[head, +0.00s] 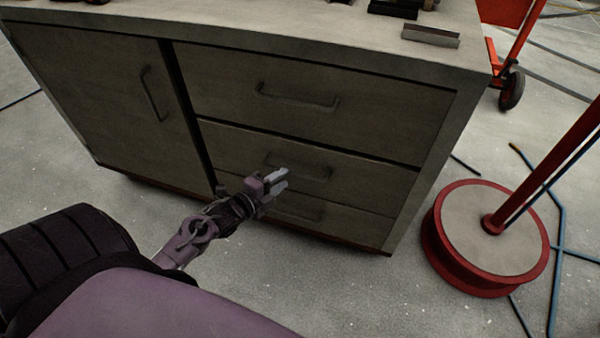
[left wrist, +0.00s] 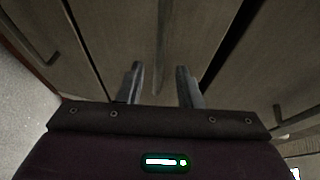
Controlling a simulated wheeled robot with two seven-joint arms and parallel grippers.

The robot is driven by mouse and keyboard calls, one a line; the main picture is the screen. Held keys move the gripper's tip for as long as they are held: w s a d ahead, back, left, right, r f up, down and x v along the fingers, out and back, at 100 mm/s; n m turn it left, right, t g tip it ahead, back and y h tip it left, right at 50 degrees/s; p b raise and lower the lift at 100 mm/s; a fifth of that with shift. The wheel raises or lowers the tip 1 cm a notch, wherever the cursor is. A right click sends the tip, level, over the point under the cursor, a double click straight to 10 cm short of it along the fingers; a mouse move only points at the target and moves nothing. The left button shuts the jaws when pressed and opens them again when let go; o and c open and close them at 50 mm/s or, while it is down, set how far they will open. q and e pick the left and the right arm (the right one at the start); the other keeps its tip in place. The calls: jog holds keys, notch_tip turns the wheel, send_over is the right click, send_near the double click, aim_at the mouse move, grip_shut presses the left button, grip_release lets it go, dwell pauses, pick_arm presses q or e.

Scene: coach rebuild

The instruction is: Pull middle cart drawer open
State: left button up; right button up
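The grey cart (head: 473,84) has a door on its left and three drawers stacked on its right. The middle drawer (head: 375,176) looks closed, flush with its neighbours. Its dark bar handle (head: 312,175) is partly hidden by my left gripper (head: 280,180), which is right in front of it. In the left wrist view, my left gripper's fingers (left wrist: 160,80) are spread apart, with the middle handle (left wrist: 160,50) running lengthwise in the gap between them. Neither finger visibly touches it. I cannot tell how deep the bar sits between the fingers. My right gripper is not in view.
The top drawer handle (head: 297,98) is above and the bottom drawer handle (head: 300,212) below. A red-rimmed round base with a pole (head: 490,240) stands on the floor right of the cart. Blue cables (head: 556,220) lie beyond it. Floor in front of the cart is clear.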

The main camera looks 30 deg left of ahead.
aim_at(293, 171)
pick_arm(q)
jog(key=b+x, duration=0.1)
jog(key=x, duration=0.4)
jog(key=shift+w+d, duration=0.1)
jog(key=shift+w, duration=0.15)
grip_shut()
